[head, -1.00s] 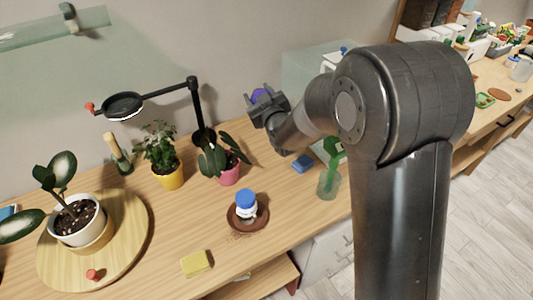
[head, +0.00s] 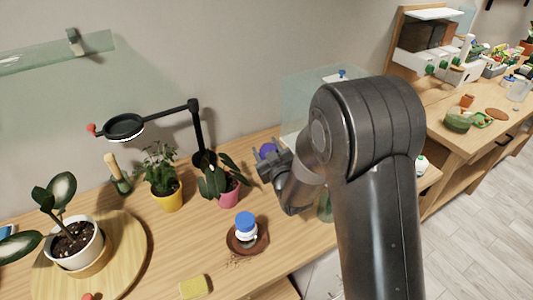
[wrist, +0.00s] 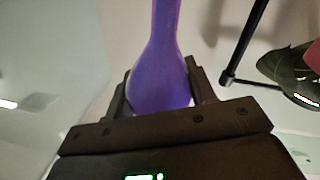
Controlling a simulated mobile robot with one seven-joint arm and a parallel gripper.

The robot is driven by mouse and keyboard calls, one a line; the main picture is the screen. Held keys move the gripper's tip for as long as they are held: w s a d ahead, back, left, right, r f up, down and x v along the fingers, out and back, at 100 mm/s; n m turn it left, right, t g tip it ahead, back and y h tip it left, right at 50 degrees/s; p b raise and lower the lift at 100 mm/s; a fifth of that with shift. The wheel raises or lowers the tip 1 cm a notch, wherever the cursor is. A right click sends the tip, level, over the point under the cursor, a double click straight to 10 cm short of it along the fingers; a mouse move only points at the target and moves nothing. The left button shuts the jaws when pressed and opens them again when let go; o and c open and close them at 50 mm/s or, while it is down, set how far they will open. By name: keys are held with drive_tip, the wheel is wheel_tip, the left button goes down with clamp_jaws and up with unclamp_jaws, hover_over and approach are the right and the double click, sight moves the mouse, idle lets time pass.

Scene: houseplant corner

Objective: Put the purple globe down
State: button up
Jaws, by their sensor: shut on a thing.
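The purple globe (wrist: 163,70) is a smooth bulb with a narrower neck in the wrist view. My gripper (wrist: 162,92) is shut on its round end, with one finger on each side. In the head view, a small part of the purple globe (head: 267,150) shows behind my gripper (head: 268,168); the arm and fingers hide the rest. The gripper is at the back of the wooden table (head: 190,235), right of the plant in the pink pot. I cannot tell whether the globe touches the table.
A pink-potted plant (head: 227,191) and a black magnifier lamp (head: 197,130) stand left of my gripper. A blue-capped bottle (head: 246,226) sits on a brown saucer (head: 262,244) in front. A clear glass-like box (head: 302,97) stands behind right.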

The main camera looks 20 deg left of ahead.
drive_tip(key=shift+f, duration=0.8)
drive_tip(key=shift+f, duration=0.2)
drive_tip(key=o, duration=1)
drive_tip(key=shift+r, duration=0.1)
drive_tip(key=shift+r, duration=0.15)
drive_tip(key=v, duration=1.2)
drive_tip(key=shift+w, duration=0.1)
